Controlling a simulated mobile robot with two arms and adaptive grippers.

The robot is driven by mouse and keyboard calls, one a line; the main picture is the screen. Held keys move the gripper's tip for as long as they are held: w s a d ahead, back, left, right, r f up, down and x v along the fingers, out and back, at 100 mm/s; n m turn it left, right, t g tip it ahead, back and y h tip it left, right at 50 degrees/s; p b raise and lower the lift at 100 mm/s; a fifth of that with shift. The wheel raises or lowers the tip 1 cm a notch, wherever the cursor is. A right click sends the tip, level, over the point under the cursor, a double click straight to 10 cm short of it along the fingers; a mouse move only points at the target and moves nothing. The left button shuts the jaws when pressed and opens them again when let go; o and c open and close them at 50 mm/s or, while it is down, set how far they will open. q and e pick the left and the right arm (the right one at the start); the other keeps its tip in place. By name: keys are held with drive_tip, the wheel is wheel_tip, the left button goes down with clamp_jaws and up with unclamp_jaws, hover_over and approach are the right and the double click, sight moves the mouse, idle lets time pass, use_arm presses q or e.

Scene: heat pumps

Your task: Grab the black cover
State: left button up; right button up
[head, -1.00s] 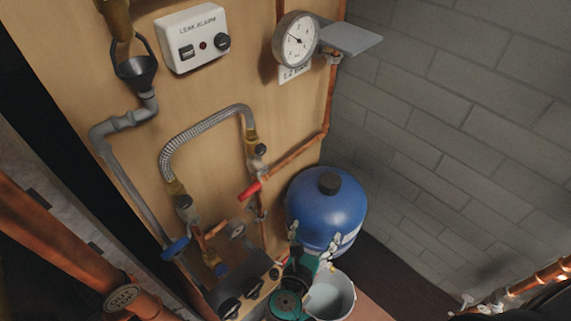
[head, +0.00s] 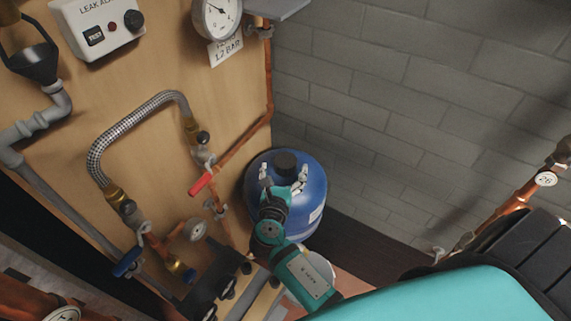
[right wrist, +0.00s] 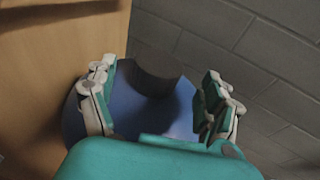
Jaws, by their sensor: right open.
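The black cover (head: 286,162) is a short dark cap on top of the blue tank (head: 318,196), which stands on the floor by the brick wall. My right gripper (head: 284,180) is open, with its fingers just in front of the cap in the head view. In the right wrist view the cover (right wrist: 158,78) shows dark between the two spread fingers of my right gripper (right wrist: 160,98), with the blue tank (right wrist: 150,108) behind and below. I cannot tell whether the fingers touch the cap. My left gripper is not in view.
A wooden panel (head: 160,70) on the left carries a braided hose (head: 130,122), a red-handled valve (head: 201,184), a pressure gauge (head: 215,14) and copper pipes. A grey brick wall (head: 400,100) stands behind. Copper pipework (head: 520,197) runs at the right.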

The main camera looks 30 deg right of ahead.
sight(284, 168)
drive_tip(key=b+x, duration=0.2)
drive_tip(key=x, duration=0.2)
drive_tip(key=shift+w+a+f, duration=0.1)
drive_tip(key=shift+a+f, duration=0.05)
drive_tip(key=shift+f, duration=0.05)
drive_tip(key=shift+w+d, duration=0.25)
drive_tip(key=shift+w, duration=0.05)
drive_tip(key=shift+s, duration=0.1)
drive_tip(key=c, duration=1)
